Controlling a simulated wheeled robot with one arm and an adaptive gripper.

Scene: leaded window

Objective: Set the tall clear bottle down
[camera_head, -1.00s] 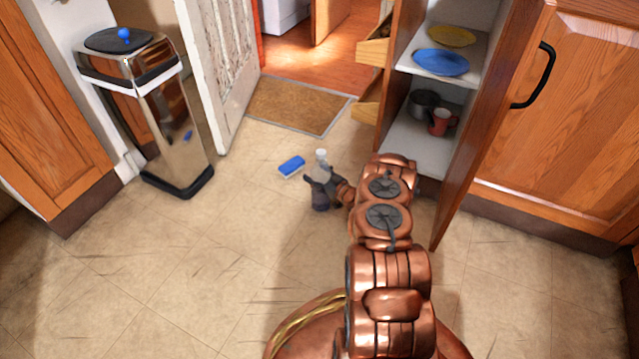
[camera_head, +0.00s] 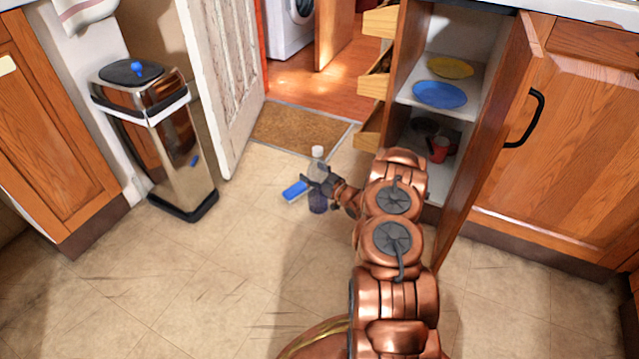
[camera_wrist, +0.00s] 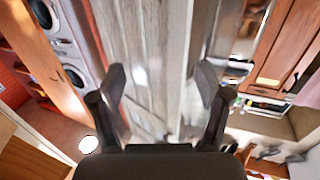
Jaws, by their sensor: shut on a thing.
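The tall clear bottle (camera_head: 318,167) has a pale cap and a darker lower part. It looks upright in the head view. My gripper (camera_head: 318,183) is shut around its middle, and the dark fingers hide part of it. Whether the bottle's base touches the floor I cannot tell. In the wrist view the two fingers (camera_wrist: 163,90) stand apart, and the see-through bottle between them is hard to make out against the pale door.
A blue block-like item (camera_head: 294,191) lies on the tiled floor just left of the bottle in the picture. A shiny bin (camera_head: 170,150) stands left. An open cupboard (camera_head: 445,98) with plates and a red mug is right. A doormat (camera_head: 300,128) lies behind. Floor at front left is clear.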

